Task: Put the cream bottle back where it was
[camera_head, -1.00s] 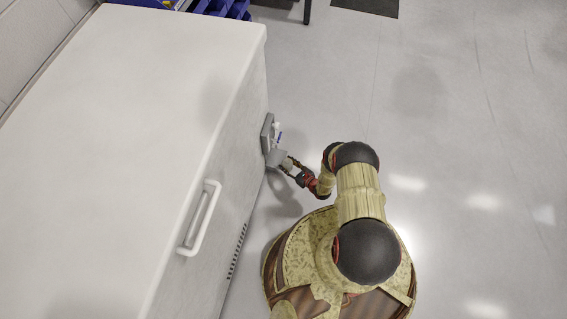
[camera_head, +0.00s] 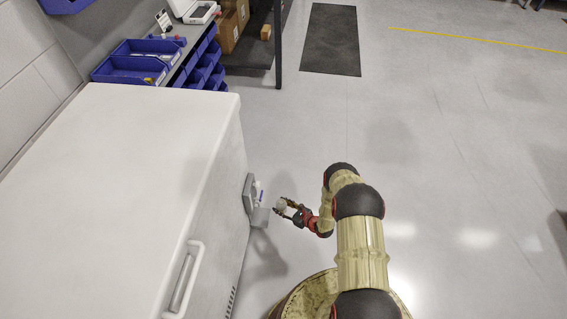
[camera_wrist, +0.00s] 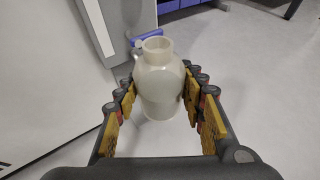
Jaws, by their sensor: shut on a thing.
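My gripper (camera_head: 285,207) is shut on the cream bottle (camera_head: 281,204), just right of a grey wall fixture (camera_head: 249,194) on the white cabinet's side. In the wrist view the bottle (camera_wrist: 160,85) stands roughly upright between the yellow-padded fingers, its open neck at the top. The fixture has an upright plate and a small ledge (camera_head: 259,217) at its foot. A small white item with a blue mark (camera_head: 259,193) is at the fixture. The bottle appears apart from the ledge, with a narrow gap between them.
The large white cabinet (camera_head: 110,190) with a white handle (camera_head: 185,278) fills the left. A shelf with blue bins (camera_head: 140,62) stands behind it, with brown boxes (camera_head: 232,28) nearby. A dark mat (camera_head: 332,40) lies beyond. The floor on the right is mostly clear.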

